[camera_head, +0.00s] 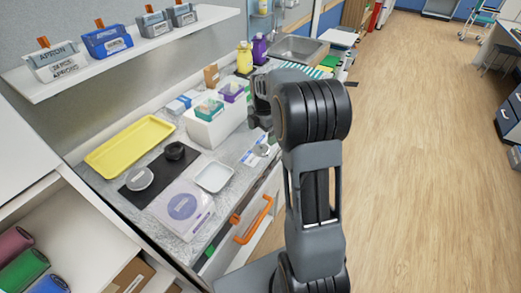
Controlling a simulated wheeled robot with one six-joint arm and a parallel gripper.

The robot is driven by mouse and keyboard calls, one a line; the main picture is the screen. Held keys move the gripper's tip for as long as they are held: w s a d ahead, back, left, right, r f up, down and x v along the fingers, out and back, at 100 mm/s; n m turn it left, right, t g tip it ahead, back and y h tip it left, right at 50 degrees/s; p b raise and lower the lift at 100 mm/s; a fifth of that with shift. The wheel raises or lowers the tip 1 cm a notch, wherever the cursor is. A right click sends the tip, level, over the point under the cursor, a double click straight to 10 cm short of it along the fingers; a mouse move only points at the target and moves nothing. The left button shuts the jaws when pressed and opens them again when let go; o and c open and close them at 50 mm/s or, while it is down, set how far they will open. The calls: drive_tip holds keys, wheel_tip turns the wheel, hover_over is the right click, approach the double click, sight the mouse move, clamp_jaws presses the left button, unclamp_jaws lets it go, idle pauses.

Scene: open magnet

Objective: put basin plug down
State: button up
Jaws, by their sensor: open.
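My gripper (259,134) is at the end of the dark arm, over the worktop's front part, just right of the white box. It is open, and its fingers are small and partly hidden by the arm. A small round grey-white piece (262,149), possibly the basin plug, lies just below the fingertips beside a printed card (252,157). I cannot tell whether the fingers touch it. A black round piece (174,151) and a grey disc (139,178) sit on a black mat (143,197) at the left.
A white box (213,130) with small packs stands left of my gripper. A steel sink (298,48) is behind. An orange handle (254,221) sticks out below the front edge.

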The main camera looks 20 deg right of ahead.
sight(261, 146)
drive_tip(key=shift+s+a+f+p, duration=0.1)
drive_tip(key=shift+f+p, duration=0.1)
drive_tip(key=shift+f, duration=0.95)
drive_tip(key=shift+w+a+f+p, duration=0.1)
drive_tip(key=shift+a+f+p, duration=0.05)
drive_tip(key=shift+f, duration=0.95)
drive_tip(key=shift+s+a+f+p, duration=0.1)
drive_tip(key=shift+f+p, duration=0.1)
drive_tip(key=shift+f, duration=0.95)
drive_tip(key=c, duration=1.1)
drive_tip(key=shift+o, duration=0.2)
drive_tip(key=shift+r, duration=0.1)
